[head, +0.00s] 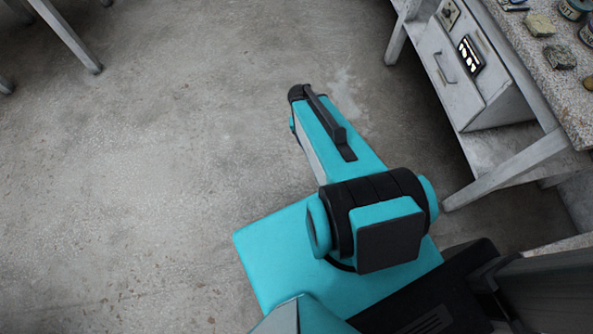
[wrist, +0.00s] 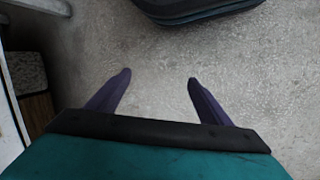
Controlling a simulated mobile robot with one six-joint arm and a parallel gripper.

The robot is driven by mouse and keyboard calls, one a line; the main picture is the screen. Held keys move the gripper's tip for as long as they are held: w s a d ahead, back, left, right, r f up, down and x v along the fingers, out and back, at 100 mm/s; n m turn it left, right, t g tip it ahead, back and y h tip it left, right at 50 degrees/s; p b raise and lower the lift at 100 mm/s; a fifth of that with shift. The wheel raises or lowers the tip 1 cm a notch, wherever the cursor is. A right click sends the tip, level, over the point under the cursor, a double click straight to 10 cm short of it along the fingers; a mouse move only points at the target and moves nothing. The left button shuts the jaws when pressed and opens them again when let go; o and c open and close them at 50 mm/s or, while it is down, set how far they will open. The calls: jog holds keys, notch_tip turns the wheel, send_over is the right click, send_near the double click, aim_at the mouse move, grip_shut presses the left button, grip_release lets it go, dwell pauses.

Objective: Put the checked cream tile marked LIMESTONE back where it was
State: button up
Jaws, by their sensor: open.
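My gripper (wrist: 159,82) shows in the wrist view with its two dark purple fingers apart. In the head view my teal arm is folded over my base, and the gripper cannot be made out there. I cannot make out a checked cream tile marked LIMESTONE in either view.
A speckled worktop (head: 545,75) at the upper right carries several stone pieces and tins. Below it is a pale drawer unit (head: 470,65) with a dark labelled plate. Pale table legs (head: 65,35) stand at the upper left. The concrete floor (head: 150,170) between is clear.

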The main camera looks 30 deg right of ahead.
jog(key=s+a+f+n+g+y, duration=0.2)
jog(key=s+a+f+n, duration=0.2)
jog(key=s+a, duration=0.8)
jog(key=shift+a+f+g, duration=0.3)
jog(key=shift+a+f, duration=0.3)
jog(key=shift+a, duration=0.5)
